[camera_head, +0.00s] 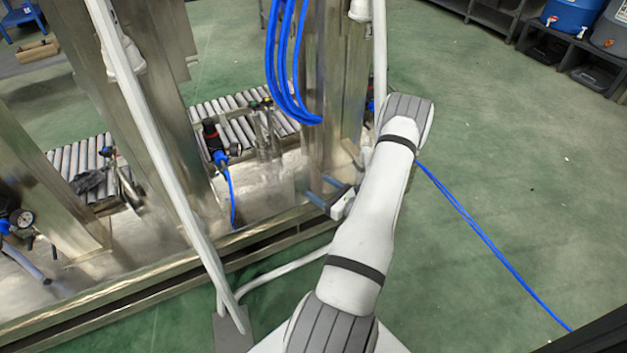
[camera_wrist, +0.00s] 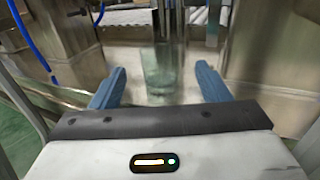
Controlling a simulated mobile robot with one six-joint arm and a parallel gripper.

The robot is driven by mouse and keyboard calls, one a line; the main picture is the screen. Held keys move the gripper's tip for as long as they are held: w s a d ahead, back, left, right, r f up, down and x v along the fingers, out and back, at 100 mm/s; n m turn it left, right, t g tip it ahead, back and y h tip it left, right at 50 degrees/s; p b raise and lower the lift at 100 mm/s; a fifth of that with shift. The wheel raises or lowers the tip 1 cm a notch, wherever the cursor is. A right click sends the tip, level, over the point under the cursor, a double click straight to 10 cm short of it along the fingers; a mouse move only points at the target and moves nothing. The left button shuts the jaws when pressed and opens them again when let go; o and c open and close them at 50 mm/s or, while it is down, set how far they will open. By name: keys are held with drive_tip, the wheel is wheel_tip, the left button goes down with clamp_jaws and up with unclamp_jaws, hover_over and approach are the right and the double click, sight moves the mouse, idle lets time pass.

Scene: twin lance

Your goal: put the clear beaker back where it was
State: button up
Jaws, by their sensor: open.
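The clear beaker (camera_wrist: 160,78) shows in the wrist view as a see-through, slightly greenish upright cylinder. It appears to stand on the shiny metal surface, in line with the gap of my gripper (camera_wrist: 160,70). The two blue fingers are spread wide on either side of it, with a visible gap at each side. I cannot tell how far the beaker reaches in between the fingertips. In the head view my gripper (camera_head: 322,192) is low at the metal deck's right part, and I cannot make out the beaker clearly there.
Steel posts (camera_head: 335,80) rise close to my gripper. Blue hoses (camera_head: 285,70) hang from above. A roller conveyor (camera_head: 240,112) runs behind the metal deck (camera_head: 265,195). A black-and-blue fitting (camera_head: 214,145) stands left. The green floor (camera_head: 520,180) at right is open, crossed by a blue hose.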

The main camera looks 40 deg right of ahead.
drive_tip(key=s+d+p, duration=0.1)
drive_tip(key=s, duration=0.6)
drive_tip(key=w+a+r+n+g+y, duration=0.6)
drive_tip(key=a+r+n+y, duration=0.25)
drive_tip(key=a+r, duration=0.3)
drive_tip(key=s+a+r+n+g+h, duration=0.2)
drive_tip(key=s+a+r+n+g, duration=0.1)
drive_tip(key=a+r+n+g, duration=0.55)
drive_tip(key=s+a+r+n+g+h, duration=0.25)
drive_tip(key=s+a+n+g, duration=0.2)
drive_tip(key=a+n, duration=0.55)
drive_tip(key=s+a+r+n+t+h, duration=0.2)
drive_tip(key=s+a+r+n+h, duration=0.3)
drive_tip(key=r+n+h, duration=0.25)
wheel_tip(320, 180, up, 35)
drive_tip(key=s+t+p, duration=0.2)
drive_tip(key=p, duration=2.9)
drive_tip(key=shift+s+d+r+y+p, duration=0.2)
drive_tip(key=shift+d+y+p, duration=0.1)
drive_tip(key=shift+y+p, duration=0.1)
